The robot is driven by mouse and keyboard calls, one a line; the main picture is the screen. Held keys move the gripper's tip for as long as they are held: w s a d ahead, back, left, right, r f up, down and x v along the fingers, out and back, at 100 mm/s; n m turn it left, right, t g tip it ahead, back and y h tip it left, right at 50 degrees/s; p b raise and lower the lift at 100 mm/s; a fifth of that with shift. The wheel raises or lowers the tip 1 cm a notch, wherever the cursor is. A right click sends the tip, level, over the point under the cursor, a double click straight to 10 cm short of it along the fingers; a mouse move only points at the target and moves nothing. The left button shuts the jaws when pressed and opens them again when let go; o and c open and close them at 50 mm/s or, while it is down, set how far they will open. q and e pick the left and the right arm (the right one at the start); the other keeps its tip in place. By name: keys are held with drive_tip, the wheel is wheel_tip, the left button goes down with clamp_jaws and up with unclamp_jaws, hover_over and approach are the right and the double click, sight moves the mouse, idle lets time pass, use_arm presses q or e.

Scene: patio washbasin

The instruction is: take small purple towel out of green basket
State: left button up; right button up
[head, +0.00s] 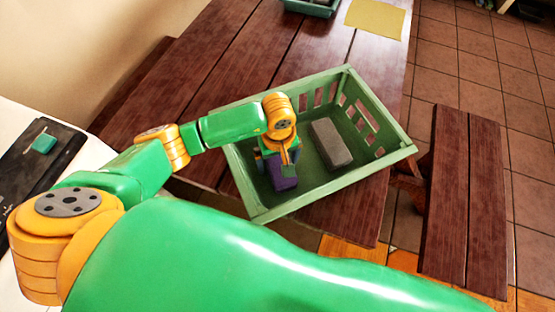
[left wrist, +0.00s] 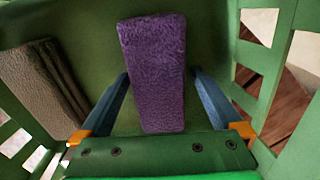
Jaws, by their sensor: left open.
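The small purple towel (left wrist: 155,75) lies folded in the green basket (head: 345,200); it also shows in the head view (head: 283,177), partly hidden by my left gripper. My left gripper (left wrist: 158,80) is open inside the basket, with a blue finger on each side of the towel. The right finger is close to the towel's edge; whether either finger touches it I cannot tell. In the head view the left gripper (head: 283,168) points down at the towel. My right gripper is not in view.
A grey folded towel (head: 331,143) lies in the basket beside the purple one. The basket has slatted walls and stands on a dark red wooden table (head: 260,55). A yellow cloth (head: 376,18) and another green container (head: 312,6) are at the back. A bench (head: 466,200) is at the right.

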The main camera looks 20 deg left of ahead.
use_arm(q)
drive_tip(key=c, duration=1.3)
